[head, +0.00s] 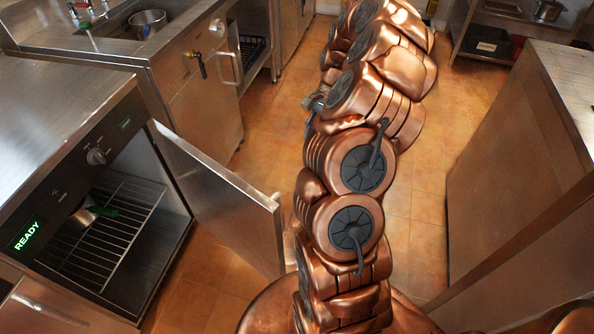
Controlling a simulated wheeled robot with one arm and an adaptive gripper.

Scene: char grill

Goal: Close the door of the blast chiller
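The blast chiller (66,187) stands at the left under a steel counter, its front panel showing a lit green "READY" display and a knob. Its door (219,196) is open, swung out from the far side of the opening towards the middle of the floor. Inside, a wire rack (104,228) shows, with a metal pan with a green handle (97,211) on it. My copper arm rises through the middle of the view, to the right of the door's free edge. My gripper is not visible.
A steel cabinet with a sink and a pot (147,23) stands behind the chiller. A large steel counter (563,85) stands at the right. Tiled floor (262,165) is clear between the door and the far cabinets. Shelving (490,42) stands at the back right.

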